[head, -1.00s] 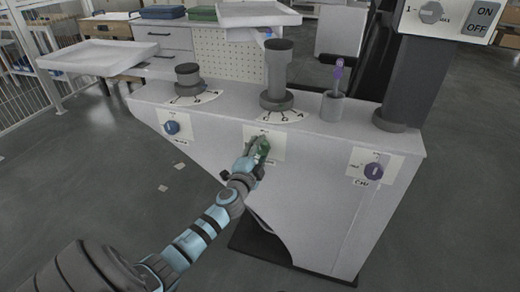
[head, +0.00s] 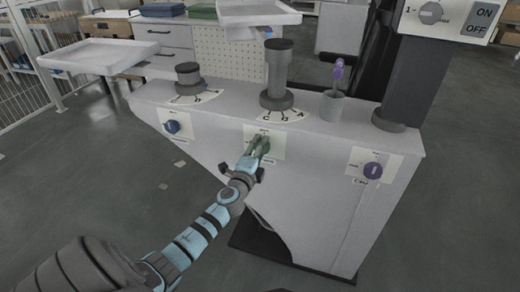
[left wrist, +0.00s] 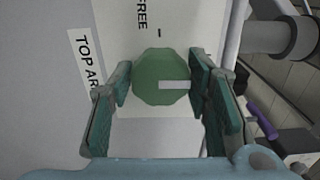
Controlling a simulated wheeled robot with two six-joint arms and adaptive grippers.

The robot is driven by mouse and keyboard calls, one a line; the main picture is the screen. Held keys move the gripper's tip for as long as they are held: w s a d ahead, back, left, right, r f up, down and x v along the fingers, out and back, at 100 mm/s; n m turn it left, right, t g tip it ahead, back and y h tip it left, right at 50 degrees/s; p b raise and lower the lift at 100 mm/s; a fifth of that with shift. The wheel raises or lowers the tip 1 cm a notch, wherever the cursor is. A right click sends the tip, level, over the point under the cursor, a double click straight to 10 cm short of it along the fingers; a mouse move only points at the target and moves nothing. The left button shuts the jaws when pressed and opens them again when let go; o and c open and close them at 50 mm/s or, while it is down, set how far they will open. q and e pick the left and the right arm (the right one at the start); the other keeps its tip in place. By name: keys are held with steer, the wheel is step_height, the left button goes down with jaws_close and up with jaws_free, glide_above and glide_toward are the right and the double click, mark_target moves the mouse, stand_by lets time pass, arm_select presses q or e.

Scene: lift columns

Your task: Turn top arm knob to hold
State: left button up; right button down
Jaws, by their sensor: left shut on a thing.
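The green top arm knob (left wrist: 148,85) sits on a pale label plate on the front of the grey machine. Its white pointer mark (left wrist: 174,85) runs from its middle toward the right finger in the left wrist view. "FREE" and a tick stand above the knob there; "TOP AR" shows at the left. Any label behind the right finger is hidden. My left gripper (left wrist: 160,80) has its fingers on both sides of the knob and is shut on it. In the head view the left gripper (head: 258,147) covers much of the plate (head: 276,134). My right gripper is not in view.
A blue knob (head: 172,127) is at left on the same front and a purple knob (head: 373,170) at right. Two dark posts (head: 279,70) (head: 188,76) and a cup (head: 333,105) with a purple-handled tool stand on top. Open floor lies at left.

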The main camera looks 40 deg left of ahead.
arm_select(q)
steer(key=o, duration=1.1)
steer(key=shift+o, duration=0.2)
steer(key=v, duration=1.2)
